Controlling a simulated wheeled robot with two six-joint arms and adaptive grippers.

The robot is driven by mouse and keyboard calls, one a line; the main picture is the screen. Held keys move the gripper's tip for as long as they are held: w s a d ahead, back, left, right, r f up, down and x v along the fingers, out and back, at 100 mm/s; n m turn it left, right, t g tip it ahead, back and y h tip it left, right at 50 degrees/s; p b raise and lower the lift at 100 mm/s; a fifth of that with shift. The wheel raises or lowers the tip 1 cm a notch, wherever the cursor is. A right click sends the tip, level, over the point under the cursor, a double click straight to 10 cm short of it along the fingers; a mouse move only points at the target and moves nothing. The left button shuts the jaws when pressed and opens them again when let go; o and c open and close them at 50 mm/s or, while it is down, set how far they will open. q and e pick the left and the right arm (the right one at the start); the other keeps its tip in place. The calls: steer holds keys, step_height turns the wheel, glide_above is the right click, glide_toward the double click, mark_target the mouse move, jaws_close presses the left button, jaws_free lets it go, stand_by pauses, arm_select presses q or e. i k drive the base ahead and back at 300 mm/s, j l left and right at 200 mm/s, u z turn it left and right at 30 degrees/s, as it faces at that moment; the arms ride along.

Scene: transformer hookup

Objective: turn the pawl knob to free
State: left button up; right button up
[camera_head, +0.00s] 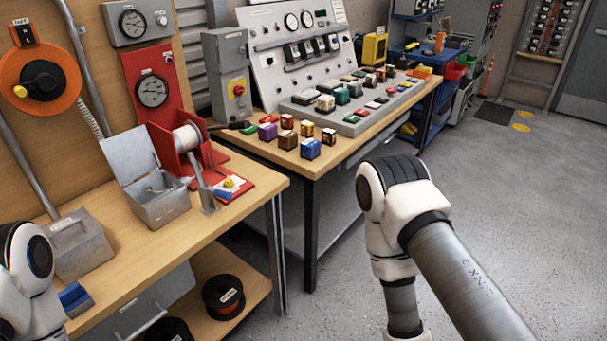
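An orange reel (38,80) with a black hub hangs on the wooden back board at the upper left. A yellow knob (20,91) sits on its crank. Above it is a small orange block with a dark knob (25,33) and a white label too small to read surely. A red winch stand (175,148) with a pale drum (187,138) stands on the left bench, a small yellow part (229,183) on its base. I cannot tell which of these is the pawl knob, nor its setting. Neither gripper shows; only my arm links do, at lower left and right of centre.
An open grey box (160,208) and a closed grey box (80,245) stand on the left bench (130,260). Coloured blocks (310,148) and a sloped meter panel (290,50) occupy the second bench. Floor (500,210) at right is clear.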

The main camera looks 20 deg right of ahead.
mark_target(228, 183)
steer(key=i+l, duration=0.15)
steer(key=l, duration=0.15)
steer(key=i+l, duration=0.1)
steer(key=l, duration=0.2)
steer(key=i+l, duration=0.15)
steer(key=l, duration=0.15)
steer(key=i+l, duration=0.15)
steer(key=l, duration=0.15)
